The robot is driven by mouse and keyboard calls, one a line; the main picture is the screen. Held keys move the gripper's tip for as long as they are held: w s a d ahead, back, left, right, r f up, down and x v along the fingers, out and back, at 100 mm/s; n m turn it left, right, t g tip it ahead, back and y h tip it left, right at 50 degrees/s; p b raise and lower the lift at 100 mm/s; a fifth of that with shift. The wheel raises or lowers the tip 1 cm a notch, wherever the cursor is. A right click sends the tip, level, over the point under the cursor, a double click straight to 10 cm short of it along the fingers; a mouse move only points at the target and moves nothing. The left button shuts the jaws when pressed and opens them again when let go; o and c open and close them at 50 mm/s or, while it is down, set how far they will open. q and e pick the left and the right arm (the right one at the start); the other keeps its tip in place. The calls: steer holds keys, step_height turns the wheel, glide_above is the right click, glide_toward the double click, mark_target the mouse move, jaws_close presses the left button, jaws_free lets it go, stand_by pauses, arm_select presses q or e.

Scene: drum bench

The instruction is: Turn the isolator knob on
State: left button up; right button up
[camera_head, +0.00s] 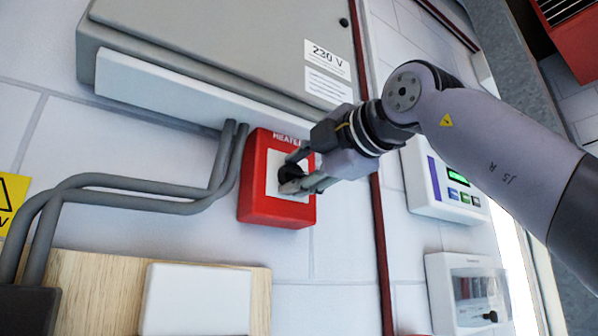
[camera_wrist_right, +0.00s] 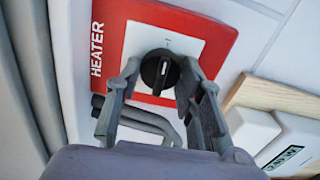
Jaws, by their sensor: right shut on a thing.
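The isolator is a red box (camera_head: 258,209) marked HEATER with a white plate, on the wall below a grey cabinet. Its black round knob (camera_head: 289,173) is mostly hidden by my fingers in the head view. In the right wrist view the knob (camera_wrist_right: 160,71) shows between the two fingertips, with a white pointer line directed towards the bottom of the picture. The red box (camera_wrist_right: 215,38) fills the upper part there. My right gripper (camera_head: 294,173) is shut on the knob, one finger on each side. My left gripper is not in view.
A grey 230 V cabinet (camera_head: 220,50) hangs just above. Grey conduits (camera_head: 140,195) run left of the box. A wooden board (camera_head: 95,290) with a white box (camera_head: 196,300) is below. A white panel with a green display (camera_head: 445,182) and a clear-covered box (camera_head: 468,292) are to the right.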

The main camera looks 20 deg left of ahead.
steer(key=o, duration=1.2)
steer(key=shift+d, duration=0.1)
steer(key=v, duration=1.1)
steer(key=shift+s+d, duration=0.3)
